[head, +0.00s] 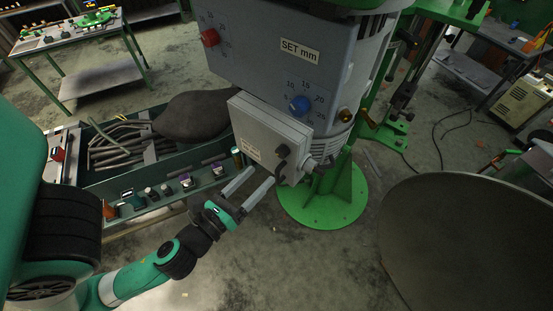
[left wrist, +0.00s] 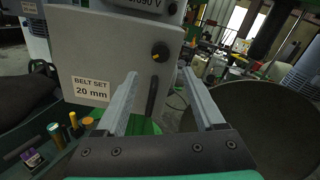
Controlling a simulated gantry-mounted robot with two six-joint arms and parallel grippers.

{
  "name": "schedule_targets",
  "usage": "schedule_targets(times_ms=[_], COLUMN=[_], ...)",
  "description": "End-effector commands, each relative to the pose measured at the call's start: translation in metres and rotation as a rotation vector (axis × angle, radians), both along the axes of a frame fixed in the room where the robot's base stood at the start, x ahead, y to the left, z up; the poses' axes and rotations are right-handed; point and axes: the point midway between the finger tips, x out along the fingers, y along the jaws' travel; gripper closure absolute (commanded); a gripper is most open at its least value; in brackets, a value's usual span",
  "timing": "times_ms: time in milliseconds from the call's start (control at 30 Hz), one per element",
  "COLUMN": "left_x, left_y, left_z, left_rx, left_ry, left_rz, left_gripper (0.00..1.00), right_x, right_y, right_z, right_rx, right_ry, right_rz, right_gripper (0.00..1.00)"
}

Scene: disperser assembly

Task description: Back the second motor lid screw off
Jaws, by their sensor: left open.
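The grey motor lid box (head: 262,133) is mounted below the blue-grey machine housing. In the left wrist view it shows as a flat panel (left wrist: 115,55) with a "BELT SET 20 mm" label. A round black knob (left wrist: 160,51) with a small orange mark sits at the panel's right side, with a dark bar below it. The knob also shows in the head view (head: 283,150). I cannot tell which part is the second screw. My left gripper (head: 260,179) is open and empty. Its fingers point at the lid's lower right, just below the knob. My right gripper is not in view.
A green tray (head: 205,184) with bottles and bent bars stands at the left. A green round base (head: 322,205) carries the machine. A large grey round disc or drum (head: 470,240) fills the right. A blue knob (head: 299,104) is above the lid. Floor between is clear.

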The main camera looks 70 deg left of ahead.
Motion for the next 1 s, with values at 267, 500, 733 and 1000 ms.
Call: schedule_targets(times_ms=[267,500,733,1000], left_x=[0.038,0.065,0.069,0.068], left_y=[0.025,0.041,0.043,0.043], left_z=[0.01,0.004,0.002,0.001], left_rx=[0.004,0.004,0.003,0.003], left_ry=[-0.009,-0.007,-0.005,-0.005], left_rz=[0.003,-0.003,-0.003,-0.005], left_gripper=[0.3,0.3,0.3,0.64], right_x=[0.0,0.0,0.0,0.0], right_y=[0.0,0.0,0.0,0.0], right_z=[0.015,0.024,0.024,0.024], right_rx=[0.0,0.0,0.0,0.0], right_ry=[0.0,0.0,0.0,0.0], right_rz=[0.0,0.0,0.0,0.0], right_gripper=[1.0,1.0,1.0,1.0])
